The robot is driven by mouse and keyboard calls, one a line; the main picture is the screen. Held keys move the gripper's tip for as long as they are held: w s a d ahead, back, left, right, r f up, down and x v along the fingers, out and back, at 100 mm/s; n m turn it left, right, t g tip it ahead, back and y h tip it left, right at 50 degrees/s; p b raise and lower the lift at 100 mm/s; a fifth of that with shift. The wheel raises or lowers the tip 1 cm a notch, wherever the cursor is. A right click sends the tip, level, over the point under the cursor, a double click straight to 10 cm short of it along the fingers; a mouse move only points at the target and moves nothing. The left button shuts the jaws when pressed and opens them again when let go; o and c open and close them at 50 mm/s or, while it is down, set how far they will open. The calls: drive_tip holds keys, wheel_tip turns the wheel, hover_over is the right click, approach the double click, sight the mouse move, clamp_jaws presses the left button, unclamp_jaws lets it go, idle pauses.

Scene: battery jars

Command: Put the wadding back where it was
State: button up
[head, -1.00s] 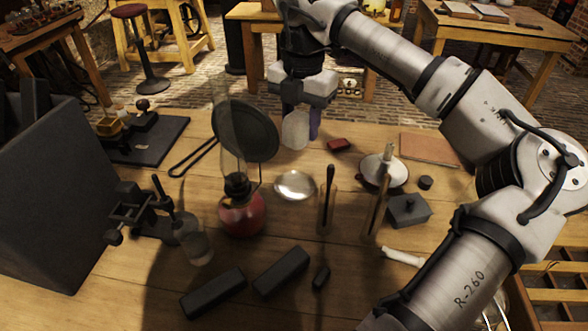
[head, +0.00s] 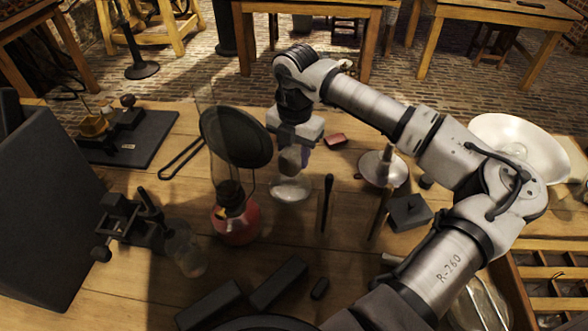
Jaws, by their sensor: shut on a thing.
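My gripper (head: 294,161) points down at the middle of the table, above and slightly behind a shallow clear glass dish (head: 288,193). It is shut on a small, dull, pale lump (head: 289,159), which looks like the wadding. The fingers partly hide the lump, and its outline is hard to make out. The lump is just above the dish or at its far rim; I cannot tell whether they touch.
Dark blocks (head: 279,281) lie in front.

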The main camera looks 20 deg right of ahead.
sight(295, 146)
drive_tip(key=shift+f+p, duration=0.45)
drive_tip(key=shift+f, duration=2.85)
drive_tip(key=shift+f, duration=0.2)
drive_tip(key=o, duration=0.7)
drive_tip(key=shift+o, duration=0.2)
wheel_tip(295, 146, up, 12)
drive_tip(key=shift+w+d+r+b, duration=0.1)
drive_tip(key=shift+r+b, duration=0.1)
drive_tip(key=shift+b, duration=0.7)
